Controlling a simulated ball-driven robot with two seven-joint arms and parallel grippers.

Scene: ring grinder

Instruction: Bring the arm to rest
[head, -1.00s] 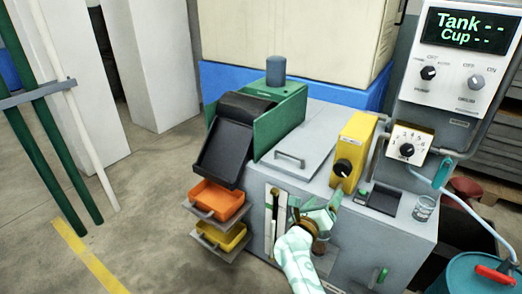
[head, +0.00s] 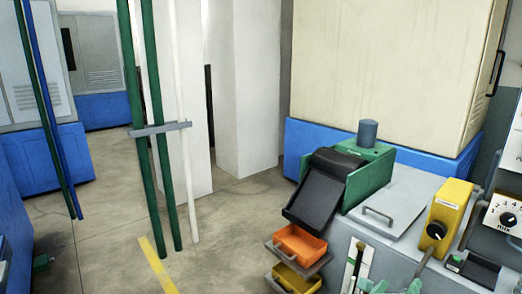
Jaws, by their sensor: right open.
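My right gripper (head: 390,285) shows only at the bottom edge of the head view, in front of the grey machine's front face. Its pale green fingers are apart, so it is open, and I see nothing held between them. Most of the right arm is cut off below the picture. My left gripper is not in view. The grey machine (head: 393,213) carries a green housing (head: 372,180) with a black chute (head: 316,194).
An orange tray (head: 300,243) and a yellow tray (head: 296,278) stick out on the machine's left side. A yellow box with a black knob (head: 447,214) stands on its right. Green and white poles (head: 167,126) stand at the left. Grey floor lies open between.

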